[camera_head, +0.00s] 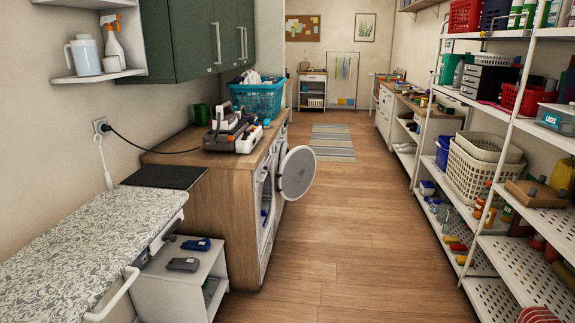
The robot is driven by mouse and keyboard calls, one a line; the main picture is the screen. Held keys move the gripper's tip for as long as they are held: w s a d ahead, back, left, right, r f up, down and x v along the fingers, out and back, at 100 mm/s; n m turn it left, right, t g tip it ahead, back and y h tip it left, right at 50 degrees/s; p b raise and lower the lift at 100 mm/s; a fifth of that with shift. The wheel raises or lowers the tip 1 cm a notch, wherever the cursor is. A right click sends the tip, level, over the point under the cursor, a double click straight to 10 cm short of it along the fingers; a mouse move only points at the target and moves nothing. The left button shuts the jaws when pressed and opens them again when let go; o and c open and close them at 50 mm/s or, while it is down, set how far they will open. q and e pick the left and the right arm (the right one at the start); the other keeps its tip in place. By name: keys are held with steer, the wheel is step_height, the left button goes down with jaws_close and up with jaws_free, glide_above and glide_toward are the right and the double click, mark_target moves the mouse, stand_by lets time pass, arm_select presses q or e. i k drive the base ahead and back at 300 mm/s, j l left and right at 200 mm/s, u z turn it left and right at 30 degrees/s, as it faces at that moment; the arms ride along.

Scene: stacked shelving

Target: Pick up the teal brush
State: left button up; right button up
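I cannot pick out a teal brush for certain. A dark blue item (196,244), perhaps a brush, lies on top of the small white shelf unit at the lower left. A grey item (183,265) of similar shape lies in front of it. Both are too small to name surely. Neither of my grippers is in view.
An ironing board (90,235) fills the lower left. A washer door (297,172) stands open into the aisle. White shelving (498,170) with baskets, bottles and boxes lines the right. The wooden floor (345,230) between is clear, with a striped rug (332,142) farther back.

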mark_target(266, 123)
steer(key=i, duration=1.85)
steer(key=i+l+u, duration=0.1)
steer(key=i+u, duration=0.15)
steer(key=i, duration=0.45)
